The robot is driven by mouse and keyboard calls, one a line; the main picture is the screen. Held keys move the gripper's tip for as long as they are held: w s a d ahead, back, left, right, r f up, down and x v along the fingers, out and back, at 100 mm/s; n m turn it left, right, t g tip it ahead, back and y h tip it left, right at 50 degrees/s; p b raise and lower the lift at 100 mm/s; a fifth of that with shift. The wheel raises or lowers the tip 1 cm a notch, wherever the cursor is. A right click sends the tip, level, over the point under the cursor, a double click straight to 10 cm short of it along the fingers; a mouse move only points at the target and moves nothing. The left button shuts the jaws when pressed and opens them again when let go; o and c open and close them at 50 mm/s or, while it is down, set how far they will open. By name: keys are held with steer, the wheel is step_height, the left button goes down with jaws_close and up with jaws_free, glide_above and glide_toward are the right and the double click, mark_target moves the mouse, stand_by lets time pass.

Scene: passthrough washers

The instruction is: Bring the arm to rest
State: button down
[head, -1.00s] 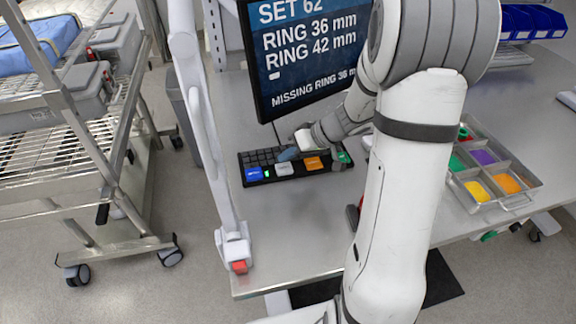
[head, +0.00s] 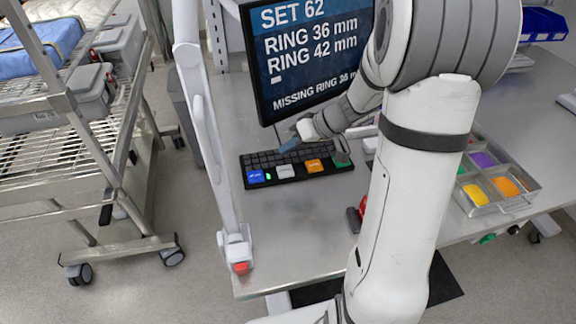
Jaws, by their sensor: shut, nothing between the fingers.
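My arm reaches up from the bottom of the head view and bends over the table. My gripper (head: 291,146) is above the far edge of the keyboard (head: 310,169), just in front of the monitor. Its fingers are shut with nothing between them. I cannot tell the exact height of the fingertips above the keys. The keyboard has large blue, grey, orange and green keys along its near side. My arm hides part of the table's middle and right.
A monitor (head: 312,62) reading "SET 62" stands behind the keyboard. A compartment tray (head: 516,206) with coloured parts lies right of my arm. A white post (head: 205,130) rises at the table's left edge. A wire cart (head: 62,150) stands left. The table's front-left is clear.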

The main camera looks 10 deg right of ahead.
steer(key=s+r+m+h, duration=0.2)
steer(key=s+r+h, duration=0.2)
steer(key=s, duration=0.6)
steer(key=s+r+m+h, duration=0.2)
steer(key=s+r+h, duration=0.2)
steer(key=s, duration=0.7)
steer(key=shift+r+g, duration=0.2)
steer(key=shift+g, duration=0.1)
